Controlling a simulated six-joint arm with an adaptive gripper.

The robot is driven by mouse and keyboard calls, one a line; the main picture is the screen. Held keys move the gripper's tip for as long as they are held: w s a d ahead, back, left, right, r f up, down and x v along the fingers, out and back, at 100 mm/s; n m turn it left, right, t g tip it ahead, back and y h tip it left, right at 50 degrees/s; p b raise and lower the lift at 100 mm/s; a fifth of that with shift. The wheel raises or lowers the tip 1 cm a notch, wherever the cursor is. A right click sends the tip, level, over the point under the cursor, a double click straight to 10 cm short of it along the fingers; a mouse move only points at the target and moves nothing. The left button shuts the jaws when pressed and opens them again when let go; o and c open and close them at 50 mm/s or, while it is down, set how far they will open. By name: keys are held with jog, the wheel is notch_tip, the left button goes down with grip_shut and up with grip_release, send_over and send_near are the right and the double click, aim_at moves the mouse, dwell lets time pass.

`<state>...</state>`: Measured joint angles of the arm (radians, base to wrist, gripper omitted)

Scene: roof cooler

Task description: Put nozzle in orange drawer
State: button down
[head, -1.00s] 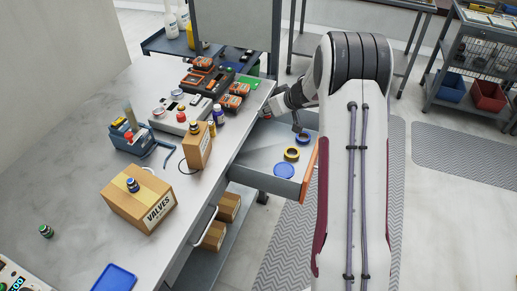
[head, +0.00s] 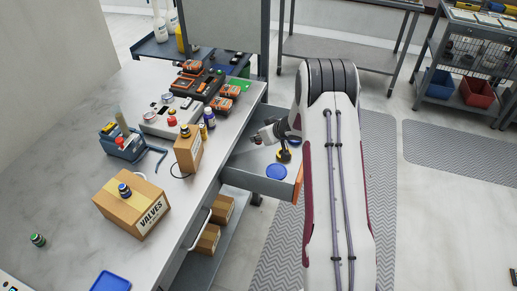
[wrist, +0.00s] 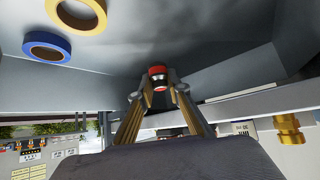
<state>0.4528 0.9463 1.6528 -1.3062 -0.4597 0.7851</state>
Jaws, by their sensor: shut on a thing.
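The open drawer is a grey tray with an orange front panel (head: 298,183), pulled out from the bench's right side in the head view. My gripper (head: 258,139) is over the drawer, close to the bench edge. In the wrist view my gripper (wrist: 157,86) is shut on a small red and dark piece (wrist: 157,72), which looks like the nozzle. Its lower part is hidden between the fingers. The grey drawer interior (wrist: 190,45) lies behind it; I cannot tell whether it touches.
A blue tape roll (wrist: 46,46) shows in the wrist view. The bench (head: 75,150) holds a VALVES box (head: 132,205), a smaller carton (head: 188,151) and battery chargers.

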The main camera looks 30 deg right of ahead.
jog(key=shift+f, duration=1.25)
jog(key=shift+f, duration=0.1)
jog(key=shift+f, duration=1.85)
jog(key=shift+f, duration=0.15)
jog(key=c, duration=1.9)
grip_release()
